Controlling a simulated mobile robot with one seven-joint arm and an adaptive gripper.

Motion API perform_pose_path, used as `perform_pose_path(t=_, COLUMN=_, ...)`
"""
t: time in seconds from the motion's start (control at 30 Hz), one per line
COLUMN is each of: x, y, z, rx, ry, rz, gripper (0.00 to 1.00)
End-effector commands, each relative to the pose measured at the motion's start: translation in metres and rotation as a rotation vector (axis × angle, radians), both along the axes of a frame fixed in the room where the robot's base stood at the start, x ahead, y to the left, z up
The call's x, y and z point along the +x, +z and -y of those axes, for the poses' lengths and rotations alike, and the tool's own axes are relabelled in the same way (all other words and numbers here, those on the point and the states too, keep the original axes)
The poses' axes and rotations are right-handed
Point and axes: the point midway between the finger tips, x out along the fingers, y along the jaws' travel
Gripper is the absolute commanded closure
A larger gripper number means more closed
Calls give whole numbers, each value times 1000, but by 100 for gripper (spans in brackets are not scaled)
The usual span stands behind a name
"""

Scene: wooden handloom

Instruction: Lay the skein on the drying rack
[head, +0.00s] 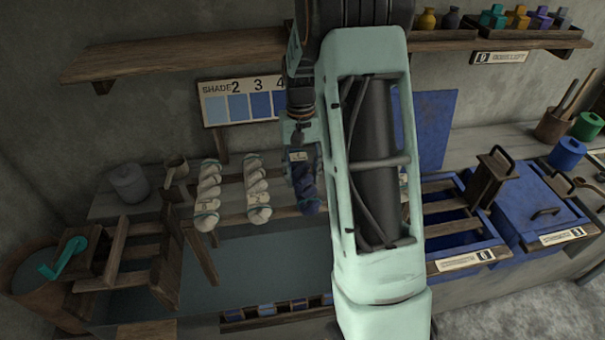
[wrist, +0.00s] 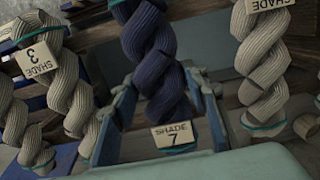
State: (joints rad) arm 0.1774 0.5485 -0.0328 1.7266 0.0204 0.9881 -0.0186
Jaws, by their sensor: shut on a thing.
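My gripper (head: 299,140) is shut on a twisted dark blue skein (head: 308,188). In the wrist view the same skein (wrist: 150,50) runs between the two fingers (wrist: 163,95), with a tag reading SHADE 7 at its near end. Two cream skeins, one (head: 207,195) at the left and one (head: 257,188) nearer the blue one, are beside it along a wooden rail. A slatted wooden frame (head: 168,265) stands left of them; I cannot tell whether it or the rail is the drying rack. My arm hides the area right of the blue skein.
A wooden shelf (head: 170,57) and a shade board (head: 214,110) are on the wall above. A teal crank (head: 62,257) sticks up at the left. Blue vats, one with a lid (head: 545,205), stand at the right. The grey-blue surface (head: 255,265) below the skeins is clear.

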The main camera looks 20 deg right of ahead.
Motion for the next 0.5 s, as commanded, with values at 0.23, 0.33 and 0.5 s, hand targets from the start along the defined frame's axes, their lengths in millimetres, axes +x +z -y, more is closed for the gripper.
perform_pose_path(t=0.23, x=0, y=-4, z=0, rx=0, ry=0, rz=0, gripper=57)
perform_pose_path(t=0.33, x=0, y=-3, z=0, rx=0, ry=0, rz=0, gripper=46)
perform_pose_path(t=0.5, x=0, y=-3, z=0, rx=0, ry=0, rz=0, gripper=42)
